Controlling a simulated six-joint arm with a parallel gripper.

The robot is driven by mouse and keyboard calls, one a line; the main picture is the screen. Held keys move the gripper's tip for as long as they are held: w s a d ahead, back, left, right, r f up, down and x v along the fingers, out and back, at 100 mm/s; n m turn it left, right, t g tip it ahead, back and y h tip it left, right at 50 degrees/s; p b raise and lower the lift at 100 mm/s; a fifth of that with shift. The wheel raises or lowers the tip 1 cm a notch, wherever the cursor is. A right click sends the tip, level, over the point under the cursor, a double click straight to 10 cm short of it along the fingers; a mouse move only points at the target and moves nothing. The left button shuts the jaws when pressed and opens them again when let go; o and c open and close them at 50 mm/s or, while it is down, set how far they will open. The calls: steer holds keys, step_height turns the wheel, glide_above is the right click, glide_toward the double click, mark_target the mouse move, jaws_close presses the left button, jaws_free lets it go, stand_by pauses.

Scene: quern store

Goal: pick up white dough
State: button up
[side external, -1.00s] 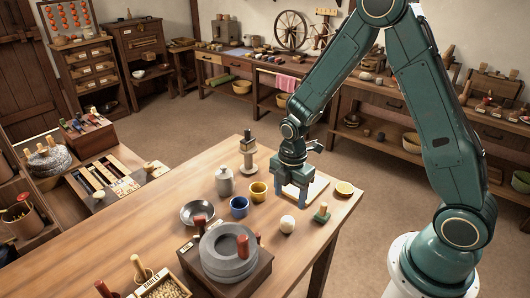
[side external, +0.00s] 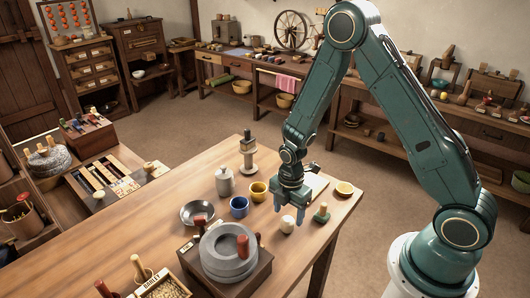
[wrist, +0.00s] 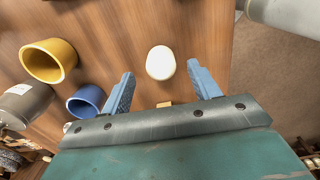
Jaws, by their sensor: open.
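The white dough (side external: 287,224) is a small, pale, rounded lump on the wooden table, near its right end. My gripper (side external: 288,209) hangs just above and behind it, fingers pointing down. In the wrist view, the white dough (wrist: 160,61) shows as an oval in the gap between the two blue fingertips, with clear space on both sides. The fingers are apart and hold nothing. The side view does not show exactly how high the tips are above the dough.
A blue cup (side external: 239,206) and a yellow cup (side external: 258,191) stand left of my gripper. A green-based piece with a knob (side external: 321,214) is close on the right. A stone quern (side external: 229,254) stands front left.

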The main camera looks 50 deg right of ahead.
mark_target(288, 218)
steer(key=shift+f, duration=2.3)
steer(key=c, duration=1.1)
steer(key=shift+r, duration=0.15)
step_height(288, 218, up, 20)
steer(key=shift+f, duration=0.1)
